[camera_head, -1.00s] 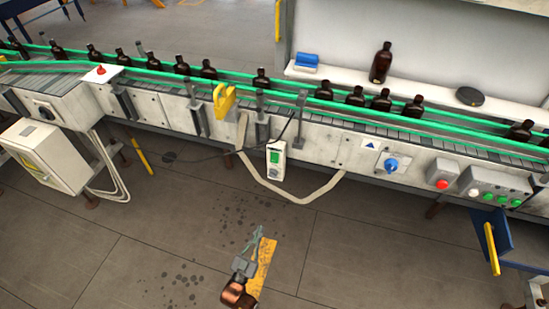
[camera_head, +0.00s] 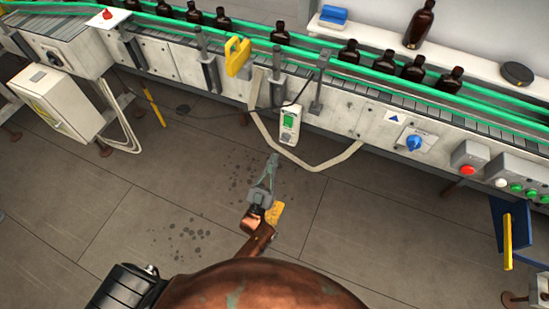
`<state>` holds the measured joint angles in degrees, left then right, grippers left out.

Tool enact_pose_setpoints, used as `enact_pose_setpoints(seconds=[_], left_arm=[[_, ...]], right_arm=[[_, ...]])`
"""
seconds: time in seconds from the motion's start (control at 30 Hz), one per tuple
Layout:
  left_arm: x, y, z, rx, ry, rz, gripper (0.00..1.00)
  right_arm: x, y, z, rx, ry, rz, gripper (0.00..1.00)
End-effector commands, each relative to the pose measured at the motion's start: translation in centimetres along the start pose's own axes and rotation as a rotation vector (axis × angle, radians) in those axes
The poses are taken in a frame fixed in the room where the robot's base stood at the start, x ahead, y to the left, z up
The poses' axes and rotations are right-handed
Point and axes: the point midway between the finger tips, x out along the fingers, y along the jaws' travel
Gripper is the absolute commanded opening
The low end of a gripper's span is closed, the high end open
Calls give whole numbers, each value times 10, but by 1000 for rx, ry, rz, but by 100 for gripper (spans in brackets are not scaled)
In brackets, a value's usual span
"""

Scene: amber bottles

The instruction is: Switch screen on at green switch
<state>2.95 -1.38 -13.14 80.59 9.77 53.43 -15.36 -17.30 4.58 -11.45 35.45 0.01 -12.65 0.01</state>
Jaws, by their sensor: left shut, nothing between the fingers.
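A small white device (camera_head: 289,128) with a green patch (camera_head: 288,121) hangs on the front of the conveyor, near the middle of the head view. Whether the green patch is a switch or a lit screen is too small to tell. Green buttons (camera_head: 515,187) sit on a grey panel at the right edge. My left gripper (camera_head: 272,161) is shut and empty, below and left of the white device and apart from it. My right gripper is not in view.
Amber bottles (camera_head: 349,52) stand on the conveyor between green rails (camera_head: 310,50). A yellow handle (camera_head: 238,56), a hanging pale strap (camera_head: 325,164), a blue knob (camera_head: 414,142) and a red button (camera_head: 467,170) are on its front. A white box (camera_head: 62,105) stands left.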

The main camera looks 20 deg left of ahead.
Motion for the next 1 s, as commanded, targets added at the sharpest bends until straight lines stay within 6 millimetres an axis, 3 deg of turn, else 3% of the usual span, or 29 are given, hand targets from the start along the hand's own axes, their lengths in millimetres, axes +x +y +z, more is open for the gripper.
enact_pose_setpoints(seconds=[0.13,0.33,0.4,0.6,1.0], left_arm=[[33,1,0,-1,3,1,0],[73,2,0,-2,4,2,0],[80,2,12,-2,-1,3,0],[94,2,27,-2,-2,3,0],[99,2,29,-1,-1,2,0]], right_arm=[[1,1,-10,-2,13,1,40],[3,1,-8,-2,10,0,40],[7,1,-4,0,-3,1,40],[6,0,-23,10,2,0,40],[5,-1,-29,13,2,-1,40]])
